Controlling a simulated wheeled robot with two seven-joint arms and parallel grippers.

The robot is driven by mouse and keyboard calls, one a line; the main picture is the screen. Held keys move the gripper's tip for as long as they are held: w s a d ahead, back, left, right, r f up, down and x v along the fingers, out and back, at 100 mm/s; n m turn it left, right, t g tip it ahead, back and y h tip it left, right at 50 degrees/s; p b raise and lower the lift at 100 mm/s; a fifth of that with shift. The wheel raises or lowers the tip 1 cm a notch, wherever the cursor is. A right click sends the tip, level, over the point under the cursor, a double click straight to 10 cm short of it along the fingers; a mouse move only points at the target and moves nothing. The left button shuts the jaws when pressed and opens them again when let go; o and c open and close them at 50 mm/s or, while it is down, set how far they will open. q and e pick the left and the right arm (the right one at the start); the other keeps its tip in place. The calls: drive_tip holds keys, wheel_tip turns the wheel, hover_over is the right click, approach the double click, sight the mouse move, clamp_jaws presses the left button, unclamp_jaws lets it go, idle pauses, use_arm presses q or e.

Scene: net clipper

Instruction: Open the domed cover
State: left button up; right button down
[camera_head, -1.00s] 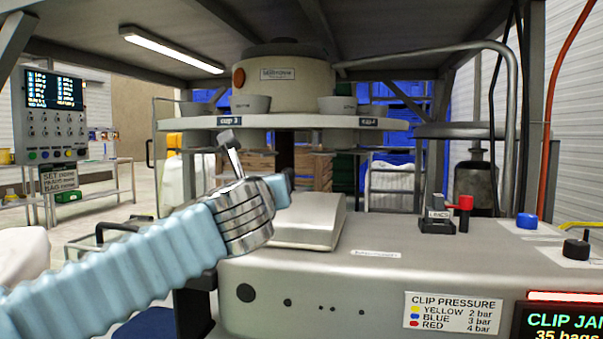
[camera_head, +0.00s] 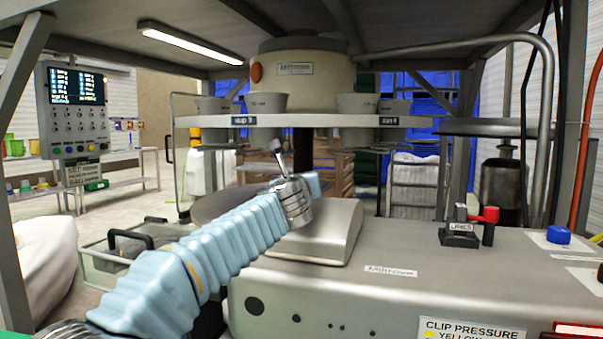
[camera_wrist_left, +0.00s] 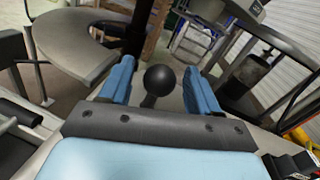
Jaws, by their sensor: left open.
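A smooth silver metal housing (camera_head: 330,236) with a sloped, rounded top stands on the machine's left end; I cannot tell for sure that it is the domed cover. My left gripper (camera_head: 314,184) is over its back left part in the head view, with the blue fingers mostly hidden by the wrist. In the left wrist view the left gripper (camera_wrist_left: 162,62) is open. A black ball knob (camera_wrist_left: 160,79) on a short stem shows between its two blue fingers, with gaps on both sides. The knob is hidden in the head view. My right gripper is not in view.
A round shelf (camera_head: 350,121) with several grey cups hangs above the gripper. A black block with a red lever (camera_head: 487,214) and a blue button (camera_head: 559,235) are on the machine's right side. A control panel (camera_head: 75,110) stands at the left. A bent pipe (camera_head: 548,120) rises at the right.

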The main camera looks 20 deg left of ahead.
use_arm(q)
drive_tip(key=shift+w+a, duration=0.1)
drive_tip(key=shift+w, duration=0.25)
clamp_jaws()
drive_tip(key=shift+r, duration=0.1)
